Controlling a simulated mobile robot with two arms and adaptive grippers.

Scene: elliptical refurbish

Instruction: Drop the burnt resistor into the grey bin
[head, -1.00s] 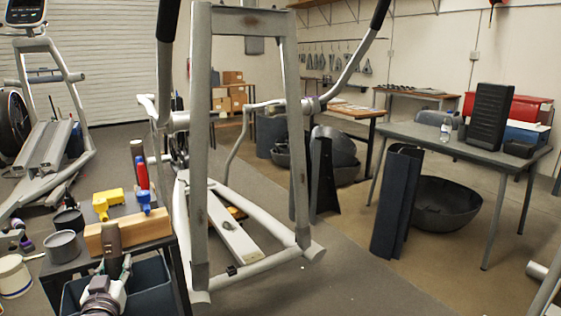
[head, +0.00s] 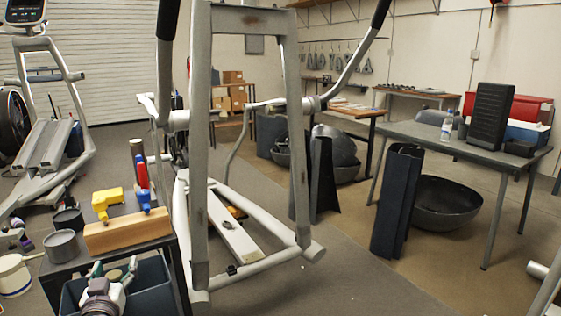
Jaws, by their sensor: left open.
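My left gripper (head: 114,268) is at the lower left, above the opening of a dark blue-grey bin (head: 156,284). Its two fingers point up the picture, stand apart and hold nothing. The gripper and wrist cover part of the bin, and its inside is too dark to make out. I cannot see the burnt resistor. My right gripper is not in view.
A small dark table (head: 168,243) behind the bin carries a wooden block (head: 127,231), a yellow tool (head: 105,202) and a red-and-blue tool (head: 143,183). A grey cup (head: 62,245) stands left of the block. The elliptical frame (head: 200,170) rises close on the right.

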